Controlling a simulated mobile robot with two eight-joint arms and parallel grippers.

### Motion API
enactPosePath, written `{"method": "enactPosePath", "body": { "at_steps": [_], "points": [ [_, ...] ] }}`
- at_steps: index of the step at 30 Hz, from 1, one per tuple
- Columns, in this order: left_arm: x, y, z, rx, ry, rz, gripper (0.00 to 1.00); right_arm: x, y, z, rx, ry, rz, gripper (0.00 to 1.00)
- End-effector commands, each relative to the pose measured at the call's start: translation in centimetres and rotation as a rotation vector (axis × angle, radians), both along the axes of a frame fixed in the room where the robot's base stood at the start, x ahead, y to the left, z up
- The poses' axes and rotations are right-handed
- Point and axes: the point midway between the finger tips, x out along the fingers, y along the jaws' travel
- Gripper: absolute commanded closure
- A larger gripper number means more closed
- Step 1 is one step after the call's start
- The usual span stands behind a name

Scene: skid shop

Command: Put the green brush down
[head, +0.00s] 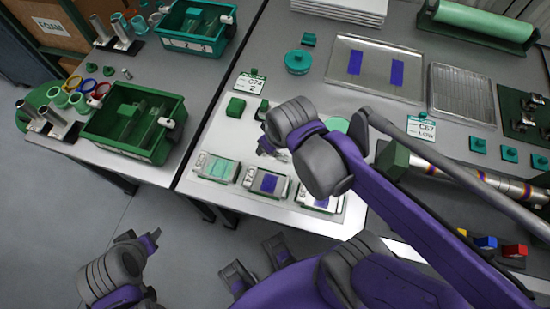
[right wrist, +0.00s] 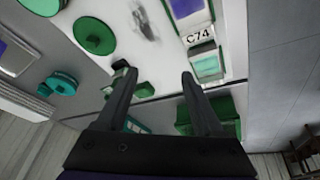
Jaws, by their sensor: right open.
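I cannot make out a clear brush. Two small green block-like pieces lie on the white board (head: 215,140): a boxy one (head: 235,107) and a narrower one (head: 262,110) in the head view. Either could be the green brush. In the right wrist view, a dark green piece (right wrist: 121,64) is beside the left finger, and a flat green one (right wrist: 145,90) lies beyond it. My right gripper (right wrist: 160,74) is open over the board, with nothing held between its fingers; the arm hides much of it in the head view. My left gripper (head: 150,242) is low at the lower left, empty as far as visible.
Small labelled trays (head: 268,183) line the board's front edge. A green disc (right wrist: 95,36) lies on the board. A round teal container (head: 297,62) and a metal tray (head: 340,66) are behind. A green bin (head: 165,148) stands on the left table, across a gap.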

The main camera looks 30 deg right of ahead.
Motion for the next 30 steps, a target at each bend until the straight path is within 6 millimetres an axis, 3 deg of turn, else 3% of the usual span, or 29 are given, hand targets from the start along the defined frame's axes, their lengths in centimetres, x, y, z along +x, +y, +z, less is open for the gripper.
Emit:
{"method": "enactPosePath", "body": {
  "at_steps": [1,6,16,20,25,30],
  "points": [
    [0.0,0.0,0.0,0.000,0.000,0.000,0.49,-1.5,0.4,-0.9,0.016,-0.025,-0.031,0.31],
    [0.0,0.0,0.0,0.000,0.000,0.000,0.49,-3.8,1.1,-2.5,0.059,-0.077,-0.107,0.31],
    [0.0,0.0,0.0,0.000,0.000,0.000,0.49,-4.1,1.2,-2.8,0.068,-0.087,-0.122,0.31],
    [0.3,0.0,1.2,0.000,-0.005,0.000,0.49,-3.8,1.2,-1.6,0.068,-0.091,-0.121,0.31],
    [1.2,0.0,4.7,0.000,-0.023,0.000,0.49,-2.9,1.2,1.9,0.069,-0.108,-0.121,0.31],
    [1.2,0.0,4.5,0.000,-0.022,0.000,0.49,-2.9,1.2,1.7,0.069,-0.108,-0.120,0.31]
  ]
}}
